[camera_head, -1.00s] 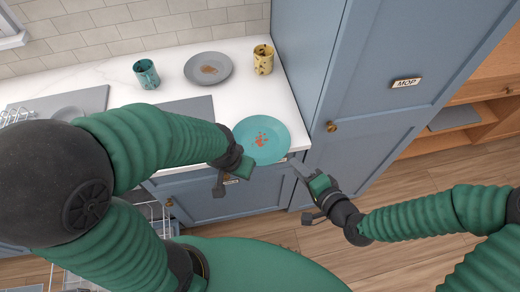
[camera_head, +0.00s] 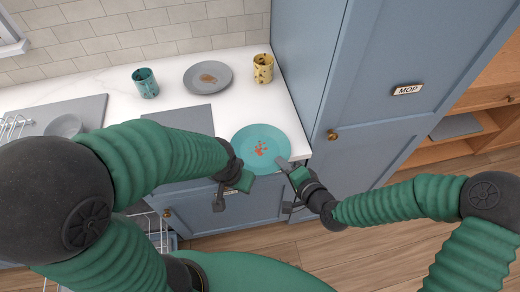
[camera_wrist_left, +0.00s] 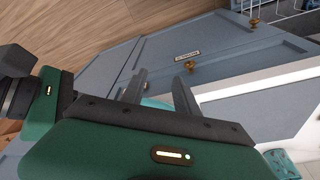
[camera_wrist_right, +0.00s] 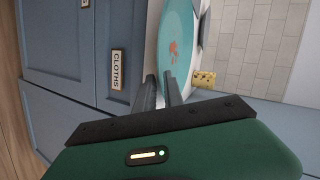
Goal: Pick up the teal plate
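The teal plate (camera_head: 255,140) lies at the counter's front right corner, with orange-red food scraps on it. Its right front rim is at my right gripper (camera_head: 283,164). In the right wrist view the plate (camera_wrist_right: 177,25) runs down to the fingers (camera_wrist_right: 161,88), which are close together with the rim between them. My left gripper (camera_head: 232,196) is open and empty just in front of the counter edge, left of the plate. In the left wrist view its fingers (camera_wrist_left: 160,90) are spread, with a sliver of teal plate (camera_wrist_left: 155,103) behind them.
A grey plate (camera_head: 208,76) with brown residue, a teal mug (camera_head: 146,82) and a yellow mug (camera_head: 262,69) stand farther back. A tall blue cupboard (camera_head: 370,75) closes off the right side. An open dishwasher rack (camera_head: 152,228) is at lower left.

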